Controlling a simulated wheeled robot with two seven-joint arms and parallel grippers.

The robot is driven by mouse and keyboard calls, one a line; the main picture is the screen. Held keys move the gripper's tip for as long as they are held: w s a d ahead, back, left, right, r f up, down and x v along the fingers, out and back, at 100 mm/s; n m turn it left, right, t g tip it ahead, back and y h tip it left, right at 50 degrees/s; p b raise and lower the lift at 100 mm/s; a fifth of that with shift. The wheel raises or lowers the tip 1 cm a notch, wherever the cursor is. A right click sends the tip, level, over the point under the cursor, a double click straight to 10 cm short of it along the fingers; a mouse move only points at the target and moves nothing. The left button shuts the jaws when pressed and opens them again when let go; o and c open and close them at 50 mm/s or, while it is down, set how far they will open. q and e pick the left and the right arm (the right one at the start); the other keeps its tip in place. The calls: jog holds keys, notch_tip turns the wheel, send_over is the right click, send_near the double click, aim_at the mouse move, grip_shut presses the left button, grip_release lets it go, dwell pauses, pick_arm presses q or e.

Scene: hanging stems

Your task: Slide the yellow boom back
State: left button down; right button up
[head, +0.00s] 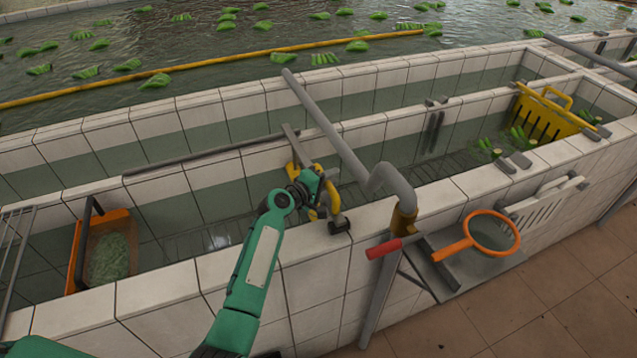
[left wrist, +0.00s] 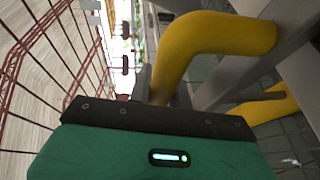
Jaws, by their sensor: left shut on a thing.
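A long yellow boom (head: 200,72) floats on the water behind the trough, running from the left edge toward the upper right. My right gripper is not in view.
Green banana bunches (head: 130,64) float in the back pool. An orange crate (head: 108,250) sits at the trough's left, a yellow crate (head: 545,118) at its right. A grey bent pipe (head: 335,140), a red lever (head: 388,247) and an orange-rimmed sieve (head: 490,233) are right of my arm.

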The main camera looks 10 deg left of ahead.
pick_arm(q)
jog(key=c, duration=1.5)
grip_release()
jog(key=shift+d+r, duration=0.1)
jog(key=shift+c, duration=0.2)
jog(key=shift+o, duration=1.2)
jog(key=shift+w+d, duration=0.15)
jog(key=shift+s+a, duration=0.4)
jog(key=b+v, duration=0.3)
jog(key=v, duration=0.9)
jog(key=shift+s, duration=0.35)
